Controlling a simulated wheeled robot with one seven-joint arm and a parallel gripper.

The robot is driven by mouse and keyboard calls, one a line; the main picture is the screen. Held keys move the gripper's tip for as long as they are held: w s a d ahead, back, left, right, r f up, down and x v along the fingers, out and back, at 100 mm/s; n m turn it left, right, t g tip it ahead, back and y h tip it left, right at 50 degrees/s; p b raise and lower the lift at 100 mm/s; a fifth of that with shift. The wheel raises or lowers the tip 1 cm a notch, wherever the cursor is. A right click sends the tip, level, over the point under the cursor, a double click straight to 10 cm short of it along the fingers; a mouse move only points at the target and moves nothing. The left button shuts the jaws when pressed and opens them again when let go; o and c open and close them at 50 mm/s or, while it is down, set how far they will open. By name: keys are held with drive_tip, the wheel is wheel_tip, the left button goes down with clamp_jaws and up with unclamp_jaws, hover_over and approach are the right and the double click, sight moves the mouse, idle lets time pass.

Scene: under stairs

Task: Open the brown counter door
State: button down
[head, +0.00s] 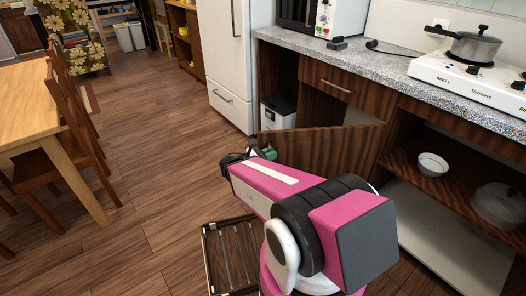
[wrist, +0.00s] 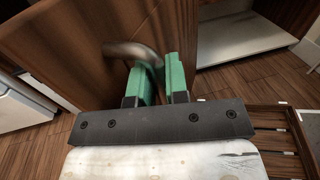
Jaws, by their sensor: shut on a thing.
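The brown counter door (head: 335,150) stands partly open, swung out from the cabinet under the counter. Its dark wood face also fills the upper left of the wrist view (wrist: 85,35). A curved metal handle (wrist: 122,48) sits on the door. My gripper (wrist: 157,70) has its green fingers shut on this handle. In the head view my gripper (head: 263,152) is at the door's outer edge, partly hidden by my own pink arm. The handle itself is hidden there.
Behind the door, open shelves hold a white bowl (head: 432,164) and a translucent container (head: 499,204). A white bin (head: 278,110) stands near the fridge (head: 229,60). A slatted wooden rack (head: 232,255) lies on the floor beside my arm. The floor at left is clear up to the table (head: 30,105) and chairs.

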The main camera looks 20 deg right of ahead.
drive_tip(key=shift+s, duration=0.4)
drive_tip(key=c, duration=1.2)
unclamp_jaws()
drive_tip(key=shift+o, duration=0.2)
drive_tip(key=shift+a, duration=0.15)
drive_tip(key=s+a, duration=0.1)
drive_tip(key=a, duration=0.9)
drive_tip(key=shift+s+a, duration=0.25)
drive_tip(key=shift+s, duration=0.1)
